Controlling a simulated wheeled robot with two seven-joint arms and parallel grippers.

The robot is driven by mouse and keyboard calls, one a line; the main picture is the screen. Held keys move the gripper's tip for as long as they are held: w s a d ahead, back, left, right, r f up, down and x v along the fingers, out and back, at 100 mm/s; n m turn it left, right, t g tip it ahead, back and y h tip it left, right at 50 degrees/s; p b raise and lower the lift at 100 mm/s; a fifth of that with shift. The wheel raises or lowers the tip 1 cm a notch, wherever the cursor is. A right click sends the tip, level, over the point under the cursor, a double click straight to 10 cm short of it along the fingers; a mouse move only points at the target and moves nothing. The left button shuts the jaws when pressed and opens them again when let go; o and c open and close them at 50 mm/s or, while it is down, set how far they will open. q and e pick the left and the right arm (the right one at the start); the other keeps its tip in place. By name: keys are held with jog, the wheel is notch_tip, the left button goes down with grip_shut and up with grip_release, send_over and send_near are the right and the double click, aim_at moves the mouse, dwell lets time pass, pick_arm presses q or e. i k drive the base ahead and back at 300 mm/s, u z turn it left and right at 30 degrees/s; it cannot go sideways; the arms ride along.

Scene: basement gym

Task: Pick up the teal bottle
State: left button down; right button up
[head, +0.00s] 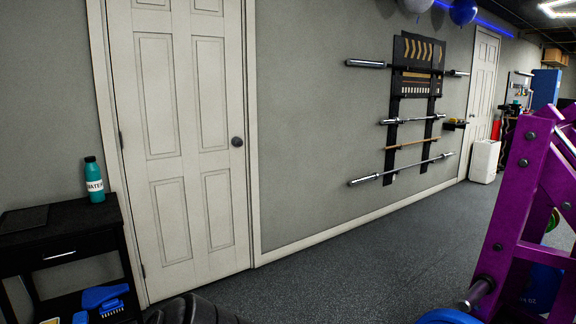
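The teal bottle (95,179) stands upright on the top of a small black table (60,216) at the far left. It has a dark cap and a white label reading "WATER". It is near the table's right back corner, close to the wall and the white door's frame. Neither of my grippers shows in the head view.
A flat dark item (24,219) lies left of the bottle. A blue brush (104,298) is on the lower shelf. A rounded black object, unclear, is at bottom centre-left. A purple rack (519,205) stands at right. Dark floor (350,250) between is clear.

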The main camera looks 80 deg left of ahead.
aim_at(92, 175)
jog(key=u, duration=4)
jog(key=i, duration=1.85)
jog(key=u, duration=0.25)
